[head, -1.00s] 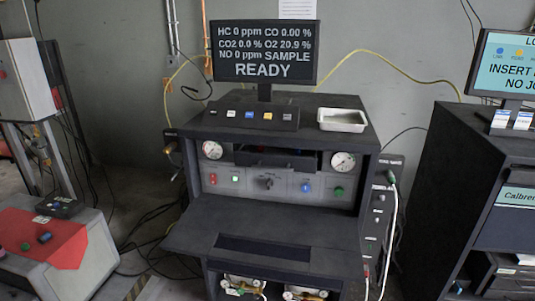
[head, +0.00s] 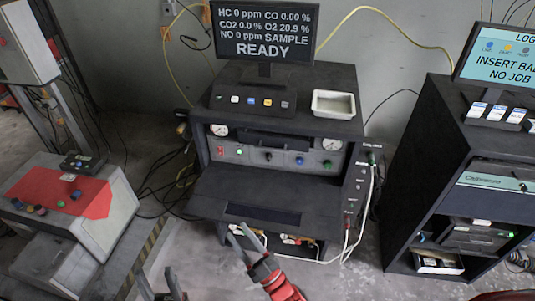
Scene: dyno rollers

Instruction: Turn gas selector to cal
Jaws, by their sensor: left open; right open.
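The gas selector looks to be the small black knob (head: 267,157) in the middle of the grey front panel of the dark analyzer cabinet (head: 325,88). Its pointer is too small to read. The monitor (head: 265,32) on top reads SAMPLE and READY. My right gripper (head: 239,233) is open and empty, in front of and below the cabinet's fold-down shelf, well short of the knob. My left gripper (head: 156,274) shows only its fingertips at the bottom edge; it is open and apart from everything.
A fold-down shelf (head: 225,190) juts out below the panel. White hoses (head: 367,205) hang at the right side. A red-topped unit (head: 80,192) stands left, another dark cabinet (head: 425,150) right.

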